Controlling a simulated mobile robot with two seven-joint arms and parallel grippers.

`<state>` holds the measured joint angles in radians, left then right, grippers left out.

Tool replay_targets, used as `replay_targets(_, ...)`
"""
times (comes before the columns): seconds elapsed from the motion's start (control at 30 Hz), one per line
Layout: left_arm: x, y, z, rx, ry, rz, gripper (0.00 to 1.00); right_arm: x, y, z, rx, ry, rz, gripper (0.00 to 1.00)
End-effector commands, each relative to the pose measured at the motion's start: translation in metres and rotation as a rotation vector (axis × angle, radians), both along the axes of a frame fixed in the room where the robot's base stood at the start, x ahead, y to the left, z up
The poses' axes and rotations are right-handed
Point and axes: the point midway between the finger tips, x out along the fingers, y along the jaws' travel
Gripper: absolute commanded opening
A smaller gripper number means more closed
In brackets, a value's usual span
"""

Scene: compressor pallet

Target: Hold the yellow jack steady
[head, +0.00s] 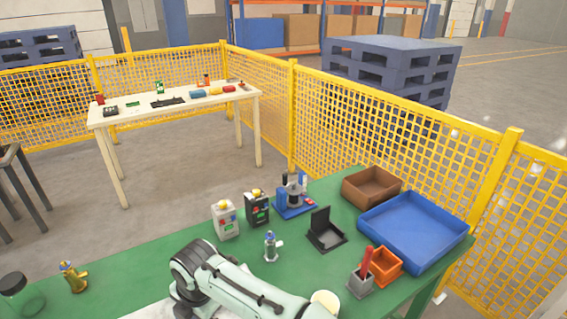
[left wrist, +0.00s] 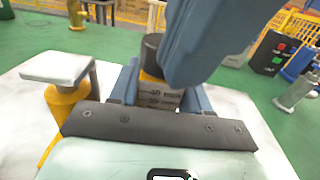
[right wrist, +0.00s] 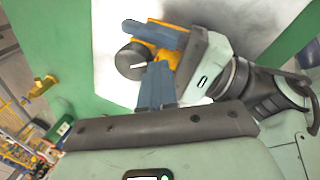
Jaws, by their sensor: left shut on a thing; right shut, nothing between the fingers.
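The yellow jack (left wrist: 65,105) stands on a white surface in the left wrist view, a yellow column with a grey plate on top. A dark round knob (left wrist: 152,48) with a yellow collar shows between the fingers of my left gripper (left wrist: 158,88), which is shut on the jack. In the right wrist view the jack's yellow body (right wrist: 168,58) and knob (right wrist: 131,62) show beside my left gripper's fingers. My right gripper (right wrist: 156,82) is shut and empty, its fingertips close to the knob; I cannot tell whether they touch. The head view shows neither gripper nor the jack.
A yellow fence stands behind.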

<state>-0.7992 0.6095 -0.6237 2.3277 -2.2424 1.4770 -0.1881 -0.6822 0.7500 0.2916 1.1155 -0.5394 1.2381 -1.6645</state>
Motion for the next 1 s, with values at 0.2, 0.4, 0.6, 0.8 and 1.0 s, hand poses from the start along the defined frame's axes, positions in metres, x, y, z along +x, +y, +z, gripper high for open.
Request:
replay_targets(0.2, 0.0003, -0.0007, 0.0001, -0.001, -0.001, -0.002, 0.0, -0.0039, 0.0047, 0.0001, 0.002, 0.002, 0.003, 0.0)
replay_targets(0.4, 0.0003, -0.0009, 0.0002, -0.001, -0.001, -0.002, 0.0, -0.0047, 0.0057, 0.0002, 0.004, 0.001, 0.004, 0.0)
replay_targets(0.6, 0.0004, -0.0012, 0.0001, -0.001, -0.001, -0.003, 0.0, -0.005, 0.0057, 0.0004, 0.004, 0.001, 0.005, 0.0)
replay_targets(0.8, 0.0004, -0.0012, 0.0001, -0.001, -0.001, -0.003, 0.0, -0.0089, 0.0013, 0.001, 0.004, 0.0, 0.005, 0.0)
replay_targets(1.0, 0.0002, -0.0008, 0.0001, -0.001, -0.001, -0.002, 0.0, -0.0098, 0.0, 0.0088, 0.004, -0.001, 0.003, 0.0)
